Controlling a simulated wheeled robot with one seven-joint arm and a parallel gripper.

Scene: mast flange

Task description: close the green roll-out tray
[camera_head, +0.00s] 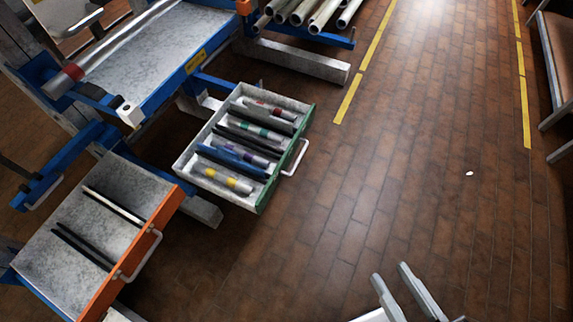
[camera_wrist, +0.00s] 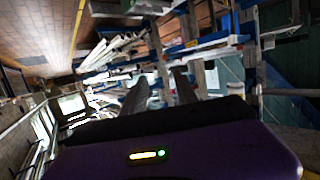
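The green roll-out tray (camera_head: 286,157) is pulled out from the blue rack in the head view. Its green front faces right, and a pale bar handle (camera_head: 297,158) sticks out from it. Dark dividers and several tubes with coloured bands lie inside it. My gripper (camera_head: 390,273) is at the bottom of the head view, well to the lower right of the tray and apart from its handle. Its two fingers stand apart with nothing between them. They also show in the wrist view (camera_wrist: 159,90). I cannot make out the green tray in the wrist view.
An orange-fronted tray (camera_head: 150,232) is also pulled out, at the lower left. A blue-edged shelf (camera_head: 163,58) is above, with pipes (camera_head: 310,10) beyond it. Open brick floor (camera_head: 400,150) lies right of the trays. A bench (camera_head: 557,60) stands at the far right.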

